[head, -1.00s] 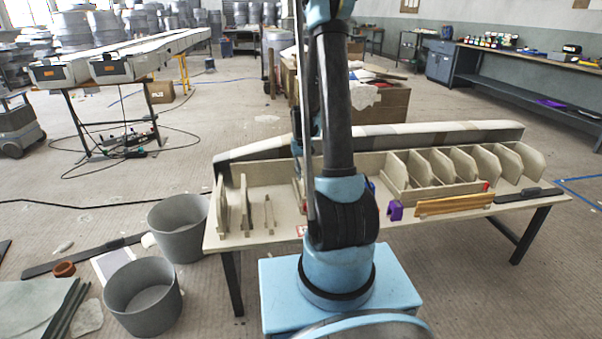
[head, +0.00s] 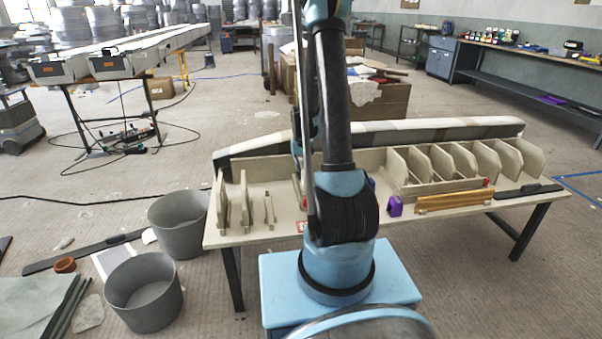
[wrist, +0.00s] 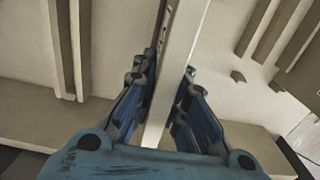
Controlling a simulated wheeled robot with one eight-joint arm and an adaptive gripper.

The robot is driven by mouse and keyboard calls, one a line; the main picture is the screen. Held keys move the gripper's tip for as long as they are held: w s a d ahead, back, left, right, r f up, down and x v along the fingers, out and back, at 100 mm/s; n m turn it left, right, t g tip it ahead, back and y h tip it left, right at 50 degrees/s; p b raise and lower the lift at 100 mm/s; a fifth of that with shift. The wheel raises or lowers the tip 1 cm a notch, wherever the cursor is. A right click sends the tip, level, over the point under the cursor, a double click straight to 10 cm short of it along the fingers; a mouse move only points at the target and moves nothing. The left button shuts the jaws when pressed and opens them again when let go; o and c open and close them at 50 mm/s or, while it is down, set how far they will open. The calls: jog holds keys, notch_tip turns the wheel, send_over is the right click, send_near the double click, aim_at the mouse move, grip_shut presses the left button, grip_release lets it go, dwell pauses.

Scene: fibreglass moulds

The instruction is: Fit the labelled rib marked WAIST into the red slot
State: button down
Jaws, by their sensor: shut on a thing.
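My gripper (wrist: 168,68) is shut on a pale, thin rib (wrist: 178,50), seen edge-on between the two blue fingers in the wrist view. No WAIST label can be read on it. In the head view my own arm hides the gripper and most of what it holds. I cannot tell whether either belongs to the red slot.
The table (head: 235,237) carries a few standing boards (head: 222,203) at left and a row of upright ribs (head: 468,163) at right. A purple block (head: 395,206), orange strips (head: 452,200) and a dark bar (head: 528,191) lie in front. A long mould (head: 440,130) runs behind. Grey buckets (head: 143,290) stand at left.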

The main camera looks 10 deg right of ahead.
jog(key=shift+f, duration=0.45)
jog(key=c, duration=1.5)
grip_release()
jog(key=shift+c, duration=0.2)
jog(key=shift+r, duration=5.95)
